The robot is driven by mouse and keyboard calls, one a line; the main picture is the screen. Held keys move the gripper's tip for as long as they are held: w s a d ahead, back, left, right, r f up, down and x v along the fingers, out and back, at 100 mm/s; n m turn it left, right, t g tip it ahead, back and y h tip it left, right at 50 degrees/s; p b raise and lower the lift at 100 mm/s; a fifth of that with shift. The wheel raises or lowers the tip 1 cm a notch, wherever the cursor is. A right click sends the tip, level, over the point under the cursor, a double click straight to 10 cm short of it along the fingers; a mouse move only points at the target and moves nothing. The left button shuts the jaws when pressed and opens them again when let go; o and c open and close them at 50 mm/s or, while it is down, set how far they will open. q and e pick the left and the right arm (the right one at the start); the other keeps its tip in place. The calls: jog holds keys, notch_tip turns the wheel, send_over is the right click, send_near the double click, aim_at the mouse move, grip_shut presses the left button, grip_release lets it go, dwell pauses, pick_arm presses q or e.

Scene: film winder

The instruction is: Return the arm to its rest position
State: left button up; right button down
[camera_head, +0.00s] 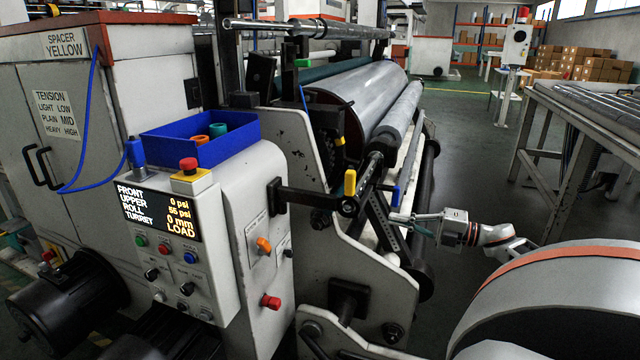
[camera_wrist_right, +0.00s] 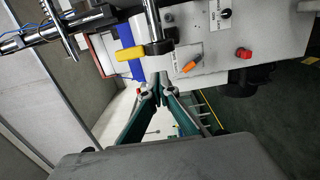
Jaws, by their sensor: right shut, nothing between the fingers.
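My right gripper (camera_head: 396,217) reaches in from the right in the head view, at the side of the winder, near the blue-handled lever (camera_head: 395,197) and the roll end. Its fingers look shut and empty. I cannot tell whether the tips touch anything. The yellow handle also shows in the head view (camera_head: 350,183). My left gripper is not in view.
A roller table (camera_head: 590,105) stands at right, with open floor between.

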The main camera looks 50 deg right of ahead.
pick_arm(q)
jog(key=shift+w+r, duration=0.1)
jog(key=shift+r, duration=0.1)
pick_arm(e)
jog(key=s+a+f+m+g+h+p, duration=0.1)
jog(key=s+a+f+m+h+p, duration=0.15)
jog(key=a+f+m, duration=0.6)
jog(key=s+a+f+m+g+h+p, duration=0.1)
jog(key=s+a+f+m+h+p, duration=0.2)
jog(key=a+f, duration=1)
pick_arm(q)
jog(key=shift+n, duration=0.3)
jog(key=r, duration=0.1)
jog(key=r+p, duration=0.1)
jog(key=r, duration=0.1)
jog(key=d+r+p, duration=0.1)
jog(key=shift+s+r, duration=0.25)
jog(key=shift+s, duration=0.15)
pick_arm(e)
jog(key=s+a+f+m+g, duration=0.1)
jog(key=s+a+m, duration=0.1)
jog(key=a, duration=0.7)
jog(key=s+a+f+m+g+y, duration=0.1)
jog(key=s+a+m+g, duration=0.1)
jog(key=a, duration=0.8)
jog(key=s+a+f+m+g+y, duration=0.1)
jog(key=s+a+m, duration=0.1)
jog(key=a, duration=0.8)
jog(key=shift+s+f, duration=0.4)
jog(key=shift+s, duration=0.1)
